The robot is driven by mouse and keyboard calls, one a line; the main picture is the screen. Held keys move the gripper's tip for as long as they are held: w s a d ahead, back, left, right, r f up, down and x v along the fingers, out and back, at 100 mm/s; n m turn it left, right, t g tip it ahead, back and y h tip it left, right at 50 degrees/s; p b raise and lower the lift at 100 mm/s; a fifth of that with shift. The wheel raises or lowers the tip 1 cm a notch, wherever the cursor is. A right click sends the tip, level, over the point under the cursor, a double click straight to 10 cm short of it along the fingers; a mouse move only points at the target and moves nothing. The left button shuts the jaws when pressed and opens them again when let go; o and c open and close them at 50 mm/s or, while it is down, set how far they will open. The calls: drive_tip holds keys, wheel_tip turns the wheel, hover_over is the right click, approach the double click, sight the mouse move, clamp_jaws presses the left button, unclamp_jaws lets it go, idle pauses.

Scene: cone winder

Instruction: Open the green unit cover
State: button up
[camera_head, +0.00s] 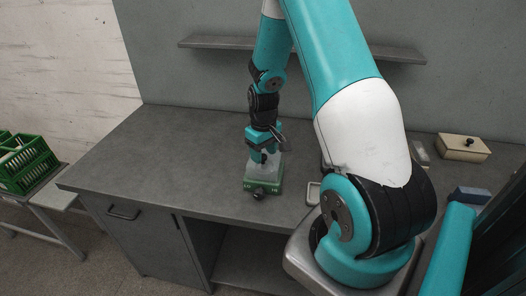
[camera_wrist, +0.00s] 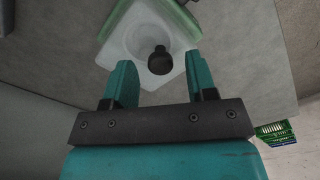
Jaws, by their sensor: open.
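The green unit (camera_head: 262,187) stands on the grey bench near its front edge, with a pale translucent cover (camera_head: 265,170) on top. In the wrist view the cover (camera_wrist: 150,35) shows as a whitish square with a dark round knob (camera_wrist: 160,60) on it, and a strip of the green unit (camera_wrist: 180,18) shows along its edge. My gripper (camera_head: 264,156) is right above the cover, pointing down. In the wrist view my gripper (camera_wrist: 158,82) is open, its two teal fingers on either side of the knob and apart from it. The gripper hides part of the cover in the head view.
The bench top (camera_head: 150,150) is clear to the left. A cream box with a dark knob (camera_head: 463,148) and a small blue block (camera_head: 470,195) sit at the right. A small tray (camera_head: 313,194) lies right of the unit. Green crates (camera_head: 25,163) stand far left. A shelf (camera_head: 215,43) is on the wall.

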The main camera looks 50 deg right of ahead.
drive_tip(key=shift+f, duration=0.35)
clamp_jaws()
drive_tip(key=shift+r, duration=0.1)
